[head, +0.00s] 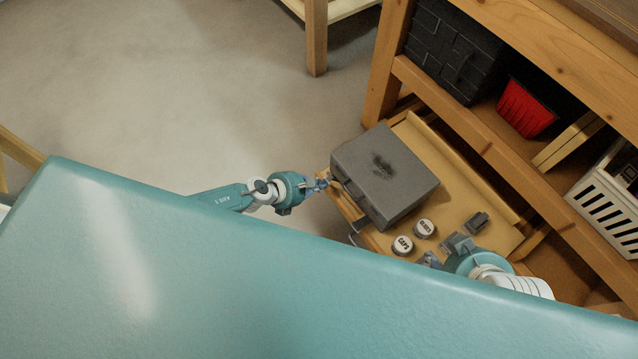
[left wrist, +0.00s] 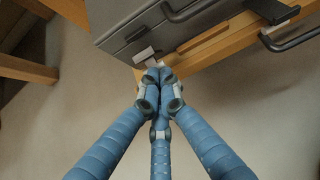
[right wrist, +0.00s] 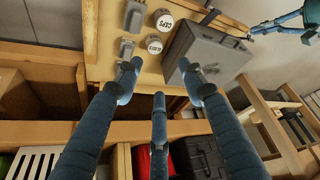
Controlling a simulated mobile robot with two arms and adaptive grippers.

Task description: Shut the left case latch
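The grey case (head: 385,175) lies closed on a pulled-out wooden drawer. My left gripper (head: 322,183) is at the case's left end in the head view. In the left wrist view its fingertips (left wrist: 158,72) are together, just below a pale latch tab (left wrist: 144,55) on the case front (left wrist: 128,35). The tab appears to stick out from the case; whether the fingers touch it I cannot tell. My right gripper (right wrist: 160,75) has its fingers apart and empty, over the drawer near the case (right wrist: 212,52). In the head view the bench edge partly hides it.
Two labelled round tins (head: 402,245) (head: 424,228) and small grey items (head: 478,222) lie on the drawer (head: 462,190) beside the case. A dark drawer pull (left wrist: 292,38) juts from its front. A wooden shelf holds a red bin (head: 525,108) and white basket (head: 608,190). Open floor lies left.

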